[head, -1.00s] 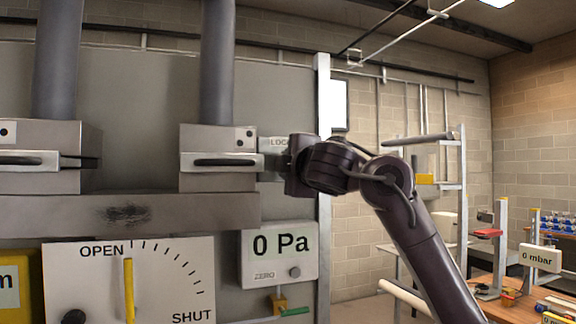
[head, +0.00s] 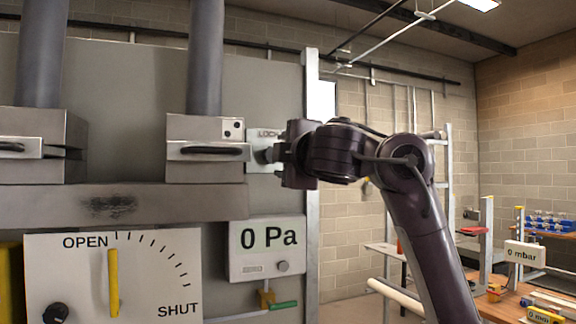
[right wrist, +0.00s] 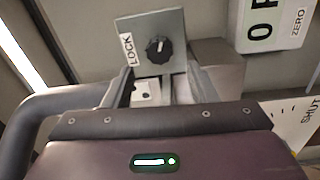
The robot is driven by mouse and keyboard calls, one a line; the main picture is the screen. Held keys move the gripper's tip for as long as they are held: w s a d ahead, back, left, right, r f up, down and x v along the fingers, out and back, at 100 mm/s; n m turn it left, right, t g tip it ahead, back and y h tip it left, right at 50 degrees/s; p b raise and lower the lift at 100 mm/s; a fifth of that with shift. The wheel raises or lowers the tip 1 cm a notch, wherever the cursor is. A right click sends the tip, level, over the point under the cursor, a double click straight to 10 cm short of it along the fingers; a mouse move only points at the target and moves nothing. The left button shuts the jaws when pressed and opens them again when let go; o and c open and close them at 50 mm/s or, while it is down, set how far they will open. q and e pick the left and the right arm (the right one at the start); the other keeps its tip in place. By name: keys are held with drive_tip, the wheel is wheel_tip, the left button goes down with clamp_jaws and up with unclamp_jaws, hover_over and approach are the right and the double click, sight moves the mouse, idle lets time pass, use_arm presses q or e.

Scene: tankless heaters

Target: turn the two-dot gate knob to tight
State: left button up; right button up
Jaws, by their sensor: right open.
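The two-dot gate (head: 205,165) is a grey metal box on the right-hand pipe, with a white dotted tag and a dark slotted handle on its front. On its right side is a grey plate marked LOCK (head: 263,136). In the right wrist view this plate bears a round black knob (right wrist: 159,50) with a pale pointer mark, pointing roughly toward the top of the picture. My right gripper (head: 283,154) is at the plate in the head view, partly hiding the knob. My left gripper is out of view.
Another gate (head: 35,146) is at the left. Below are an OPEN–SHUT dial (head: 150,270) with a yellow pointer near OPEN and a 0 Pa gauge (head: 267,248). A metal post (head: 311,200) stands right of the panel. A cluttered workbench (head: 495,285) is at the right.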

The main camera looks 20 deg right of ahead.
drive_tip(key=shift+s+f+b, duration=0.1)
drive_tip(key=shift+s+b, duration=0.2)
drive_tip(key=shift+s, duration=0.95)
